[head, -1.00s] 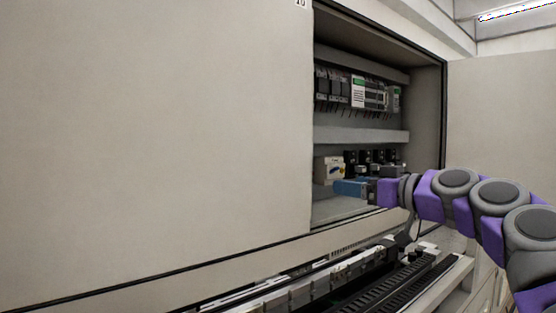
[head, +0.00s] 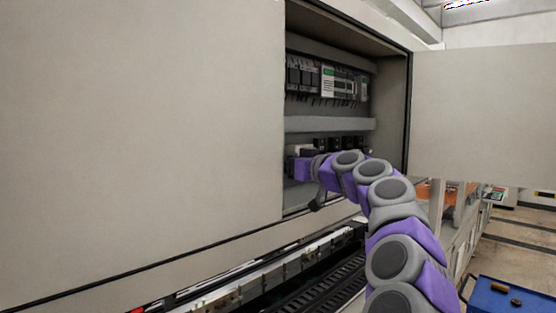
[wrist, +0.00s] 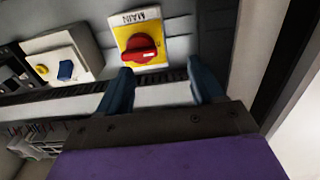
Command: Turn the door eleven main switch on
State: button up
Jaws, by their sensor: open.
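The main switch is a red rotary knob (wrist: 139,51) on a yellow plate (wrist: 159,46) marked MAIN. It shows upside down in the wrist view, and I cannot tell its on or off position. My gripper (wrist: 163,75) is open, with its two blue fingers pointing toward the yellow plate. The left finger is near the knob's lower edge; the right finger is off to the right of the plate. Nothing is between the fingers. In the head view my arm reaches into the open cabinet (head: 330,124), and the switch is hidden there.
In the wrist view a white box with blue and yellow knobs (wrist: 62,68) is left of the switch. The head view shows a closed panel (head: 140,110), an open door (head: 485,115), a row of modules (head: 340,82) and a blue cart (head: 505,300).

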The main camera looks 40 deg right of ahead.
jog(key=w+d, duration=0.2)
jog(key=w+d+f, duration=0.1)
jog(key=w, duration=0.1)
jog(key=shift+d, duration=0.4)
jog(key=shift+s+a+r, duration=0.15)
jog(key=shift+a, duration=1)
jog(key=shift+c, duration=0.9)
jog(key=shift+d, duration=0.1)
jog(key=shift+c, duration=1.4)
jog(key=shift+d, duration=0.45)
jog(key=c, duration=0.3)
jog(key=shift+a, duration=0.2)
jog(key=shift+c, duration=1.4)
